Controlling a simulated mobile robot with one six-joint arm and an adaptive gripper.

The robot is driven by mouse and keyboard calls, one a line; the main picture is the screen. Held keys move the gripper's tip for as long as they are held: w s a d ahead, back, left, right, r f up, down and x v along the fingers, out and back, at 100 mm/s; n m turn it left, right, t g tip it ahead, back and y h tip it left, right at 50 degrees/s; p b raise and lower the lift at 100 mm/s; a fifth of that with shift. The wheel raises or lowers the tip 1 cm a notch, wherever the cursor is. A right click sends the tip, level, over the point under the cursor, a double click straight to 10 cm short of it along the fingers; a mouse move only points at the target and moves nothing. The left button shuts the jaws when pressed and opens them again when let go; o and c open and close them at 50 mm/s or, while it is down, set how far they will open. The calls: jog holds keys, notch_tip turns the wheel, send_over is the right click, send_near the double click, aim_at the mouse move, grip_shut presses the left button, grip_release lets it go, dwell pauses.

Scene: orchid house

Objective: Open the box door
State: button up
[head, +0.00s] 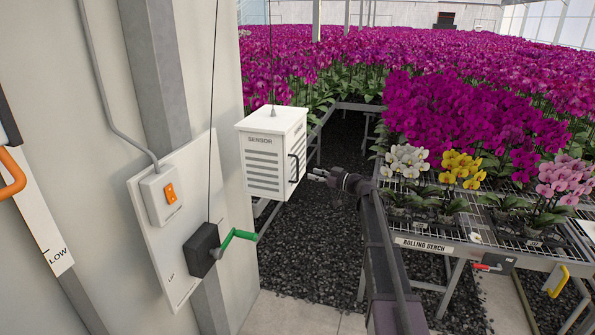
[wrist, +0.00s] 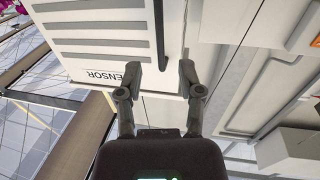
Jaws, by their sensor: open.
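The box (head: 262,150) is a white louvred case marked SENSOR, hanging from a thin wire. A dark handle (head: 293,168) is on its right side, and that side looks closed. My gripper (head: 316,175) is open and empty, just right of the box, pointing at the handle side. In the wrist view the box (wrist: 105,12) appears upside down at the top. The dark handle (wrist: 160,35) runs down towards the gap between my open fingertips (wrist: 160,70). I cannot tell how far the fingertips are from the handle in depth; no contact shows.
At left, a wall panel (head: 180,262) carries an orange switch (head: 169,193) and a green crank (head: 236,240). The rolling bench (head: 424,245) with orchids stands at right. Dark gravel (head: 310,250) lies open below the box.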

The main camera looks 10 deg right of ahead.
aim_at(297, 169)
jog(key=x, duration=0.7)
jog(key=shift+w+a, duration=0.1)
jog(key=shift+a, duration=0.1)
grip_shut()
